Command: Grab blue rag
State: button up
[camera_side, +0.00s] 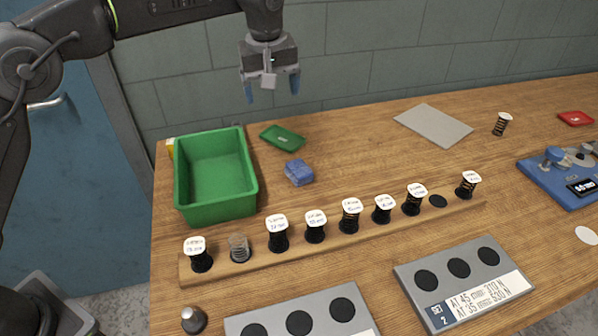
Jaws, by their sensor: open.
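The blue rag (299,172) lies folded on the wooden table, to the right of the green bin and behind the row of springs. My gripper (271,90) is above the back of the table, higher in the picture than the rag and slightly to its left. Its two blue fingertips point down and are apart, with nothing between them. The rag is fully in view and nothing touches it.
A green bin (251,180) stands left of the rag, and a small green tray (283,137) lies behind it. A wooden rack (350,240) with several labelled springs runs in front. A grey plate (433,125) lies at the back right. Table right of the rag is clear.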

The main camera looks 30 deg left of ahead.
jog(key=w+d+f+n, duration=0.3)
jog(key=w+d+f, duration=0.15)
jog(key=f, duration=0.55)
send_near(299, 168)
jog(key=shift+g+y, duration=0.3)
jog(key=shift+g, duration=0.1)
jog(key=f, duration=0.2)
jog(key=w+f, duration=0.1)
jog(key=f, duration=0.2)
jog(key=shift+w+d, duration=0.1)
jog(key=shift+w, duration=0.1)
jog(key=shift+w+a+f, duration=0.1)
jog(key=shift+a+f, duration=0.15)
jog(key=shift+f, duration=1.1)
jog(key=shift+a+f, duration=0.2)
jog(key=shift+f, duration=1.15)
jog(key=c, duration=1)
jog(key=shift+r, duration=0.1)
